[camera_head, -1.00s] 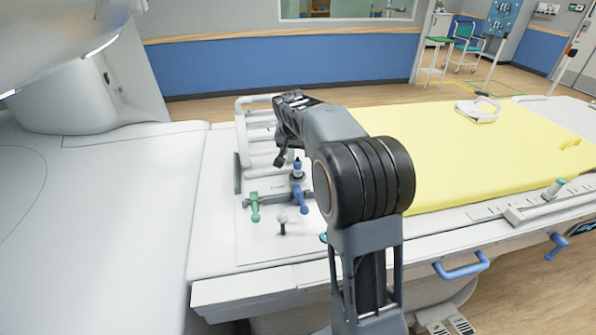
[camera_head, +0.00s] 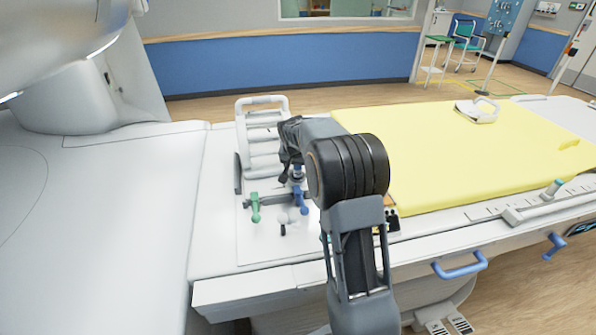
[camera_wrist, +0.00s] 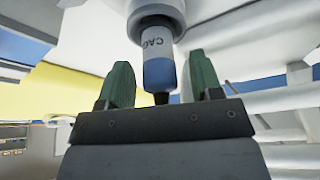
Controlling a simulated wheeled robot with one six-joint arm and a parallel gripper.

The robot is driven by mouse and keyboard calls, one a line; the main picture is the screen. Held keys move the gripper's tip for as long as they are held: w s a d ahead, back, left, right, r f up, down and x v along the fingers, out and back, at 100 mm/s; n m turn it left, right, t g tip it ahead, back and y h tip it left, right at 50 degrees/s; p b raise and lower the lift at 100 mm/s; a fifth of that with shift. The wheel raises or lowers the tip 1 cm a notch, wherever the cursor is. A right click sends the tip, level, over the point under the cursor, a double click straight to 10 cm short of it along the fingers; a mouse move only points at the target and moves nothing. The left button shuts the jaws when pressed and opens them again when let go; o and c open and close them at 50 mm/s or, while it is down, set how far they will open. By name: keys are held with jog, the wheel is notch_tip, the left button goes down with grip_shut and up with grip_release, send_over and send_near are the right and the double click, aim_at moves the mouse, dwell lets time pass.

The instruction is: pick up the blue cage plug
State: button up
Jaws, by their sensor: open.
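The blue cage plug (camera_head: 298,172) stands on a grey fixture on the white table board, partly hidden by my gripper in the head view. In the wrist view the plug (camera_wrist: 159,73) shows large, with a white band lettered "CAG", a blue part and a dark tip. My gripper (camera_wrist: 162,82) is open, its two green fingertips on either side of the plug in that view, with gaps on both sides. In the head view my gripper (camera_head: 287,170) is at the plug. Contact cannot be told.
A white-topped knob (camera_head: 282,219) stands in front. A white rail frame (camera_head: 262,101) rises behind. A yellow mat (camera_head: 430,150) lies to the right.

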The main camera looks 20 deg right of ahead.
jog(key=c, duration=1)
jog(key=shift+r, duration=0.2)
jog(key=shift+r, duration=0.65)
jog(key=s+a+r+b, duration=0.1)
jog(key=s+r, duration=0.2)
jog(key=s, duration=0.1)
jog(key=s+a+r+b, duration=0.1)
jog(key=s+a+r, duration=0.1)
jog(key=s+r, duration=0.2)
jog(key=s+a+r+b, duration=0.1)
jog(key=s+r, duration=0.3)
jog(key=s, duration=0.1)
jog(key=shift+s+a+r, duration=0.15)
jog(key=shift+s+r, duration=0.05)
